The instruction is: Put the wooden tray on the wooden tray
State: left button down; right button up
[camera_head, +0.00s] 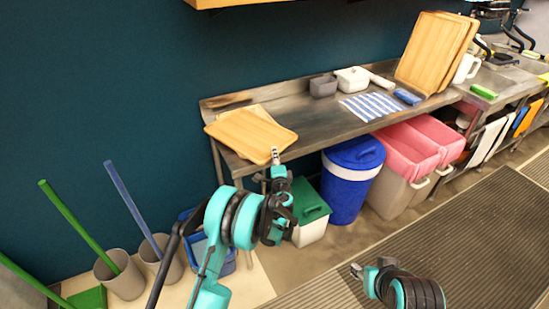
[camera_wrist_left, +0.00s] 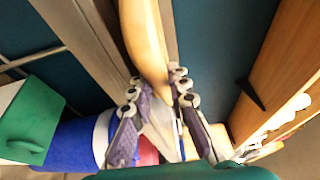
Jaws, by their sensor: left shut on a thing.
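A wooden tray (camera_head: 245,136) is at the left end of the metal table, its near edge jutting past the table's front. My left gripper (camera_head: 275,155) is shut on its front right corner. In the left wrist view the tray (camera_wrist_left: 146,45) runs in between the fingers of my left gripper (camera_wrist_left: 158,110). A paler flat piece (camera_head: 262,113) shows partly behind the tray; most of it is hidden. More wooden trays (camera_head: 432,50) stand tilted against the wall at the table's right. My right gripper (camera_head: 357,270) is low over the floor, too small to read.
The table (camera_head: 310,125) also holds a grey box (camera_head: 323,86), a white container (camera_head: 352,79), a striped cloth (camera_head: 370,106) and a blue item (camera_head: 407,96). Below stand a blue bin (camera_head: 350,185), a green-lidded bin (camera_head: 311,210) and pink-lined bins (camera_head: 405,155). The table's middle front is clear.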

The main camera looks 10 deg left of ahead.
pick_arm(q)
jog(key=c, duration=1.7)
grip_release()
jog(key=shift+c, duration=0.2)
jog(key=shift+r, duration=0.1)
